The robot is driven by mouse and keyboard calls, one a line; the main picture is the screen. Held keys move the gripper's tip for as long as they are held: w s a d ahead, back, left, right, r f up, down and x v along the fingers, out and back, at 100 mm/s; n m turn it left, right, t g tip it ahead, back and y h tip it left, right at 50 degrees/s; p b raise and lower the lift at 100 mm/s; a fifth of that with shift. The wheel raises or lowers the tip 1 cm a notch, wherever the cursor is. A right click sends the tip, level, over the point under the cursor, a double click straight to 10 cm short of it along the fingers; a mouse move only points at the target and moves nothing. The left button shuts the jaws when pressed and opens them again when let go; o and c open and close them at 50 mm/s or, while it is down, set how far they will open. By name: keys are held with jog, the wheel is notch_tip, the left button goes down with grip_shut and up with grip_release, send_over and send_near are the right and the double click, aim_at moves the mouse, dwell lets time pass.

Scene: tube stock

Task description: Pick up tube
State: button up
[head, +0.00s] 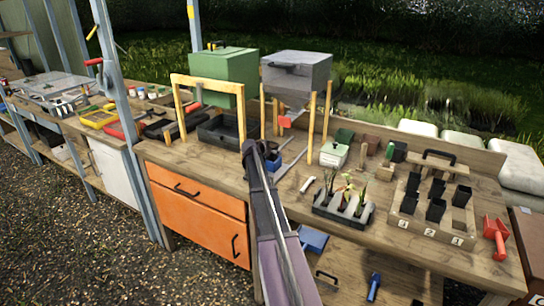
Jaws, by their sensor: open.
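Several black, square, tapered tubes (435,210) stand in a wooden rack (404,222) with white number labels, on the right part of the bench. Left of it, a dark tray (327,212) holds green seedlings (347,190) in what look like tubes; their lower parts are hidden. Which tube is meant cannot be told. My gripper (268,160) is over the bench, left of the seedling tray and well apart from it and the rack. It is open and I see nothing in it. My arm hides part of the bench front.
The wooden bench (290,206) has bare space along its front edge. A small white stick (307,184) lies left of the seedlings. A red scoop (495,238) lies at the right end. Wooden frames (208,83), a green box (225,66) and a grey box (297,72) stand behind my gripper.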

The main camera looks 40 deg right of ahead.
jog(key=c, duration=1.3)
jog(key=shift+r, duration=0.1)
notch_tip(320, 180, up, 10)
jog(key=p, duration=1)
